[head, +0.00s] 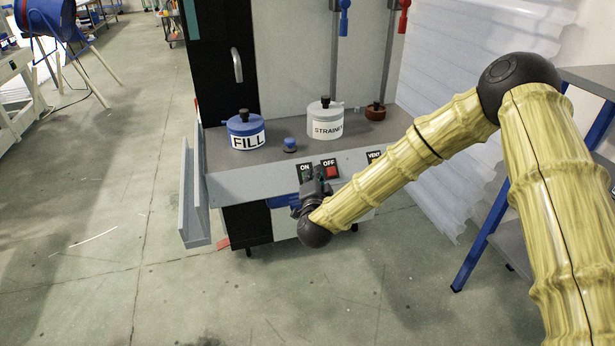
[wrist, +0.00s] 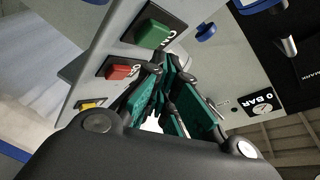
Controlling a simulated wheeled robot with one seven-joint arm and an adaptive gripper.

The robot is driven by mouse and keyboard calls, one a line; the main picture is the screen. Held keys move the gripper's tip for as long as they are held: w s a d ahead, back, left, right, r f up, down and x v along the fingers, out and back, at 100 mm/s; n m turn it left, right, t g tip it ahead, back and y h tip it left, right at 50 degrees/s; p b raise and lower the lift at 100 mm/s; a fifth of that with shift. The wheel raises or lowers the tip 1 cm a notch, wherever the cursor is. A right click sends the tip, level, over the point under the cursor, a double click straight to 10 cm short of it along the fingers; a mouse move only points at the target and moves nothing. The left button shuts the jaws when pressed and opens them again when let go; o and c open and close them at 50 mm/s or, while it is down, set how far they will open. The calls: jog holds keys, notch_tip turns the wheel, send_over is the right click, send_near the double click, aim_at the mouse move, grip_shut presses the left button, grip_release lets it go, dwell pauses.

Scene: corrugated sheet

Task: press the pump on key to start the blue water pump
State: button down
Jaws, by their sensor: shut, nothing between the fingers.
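The green ON key (head: 305,172) is on the sloping front panel of the grey bench. It shows clearly in the wrist view (wrist: 152,34) as a raised green block on a black plate. The red OFF key (head: 331,171) is just right of it and also shows in the wrist view (wrist: 118,71). My gripper (head: 316,182) is shut and empty in front of the panel, close to the ON and OFF keys. In the wrist view its teal fingers (wrist: 163,68) point toward the panel beside these keys; contact cannot be told. A blue part (head: 283,202) shows below the panel, partly hidden.
The VENT key (head: 374,156) is farther right. A blue FILL pot (head: 246,132), a white STRAINER pot (head: 325,121) and a small blue knob (head: 290,145) stand on the bench top. Corrugated sheet (head: 450,130) leans at the right.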

jog(key=shift+w+f, duration=0.1)
jog(key=shift+f, duration=0.05)
jog(key=shift+w+a+f+b, duration=0.1)
jog(key=shift+w+f+b, duration=0.1)
jog(key=shift+b, duration=0.1)
jog(key=shift+w+a+f, duration=0.1)
jog(key=shift+w+f, duration=0.15)
dwell(1.1)
jog(key=shift+r, duration=0.1)
dwell(0.4)
jog(key=shift+s+d+r, duration=0.2)
jog(key=shift+s+r, duration=0.3)
jog(key=shift+s, duration=0.05)
jog(key=s+r+p, duration=0.1)
jog(key=s+d+r+p, duration=0.1)
jog(key=s+r, duration=0.1)
jog(key=shift+s+r, duration=0.2)
jog(key=shift+r, duration=0.1)
dwell(0.5)
jog(key=shift+f, duration=0.1)
dwell(0.5)
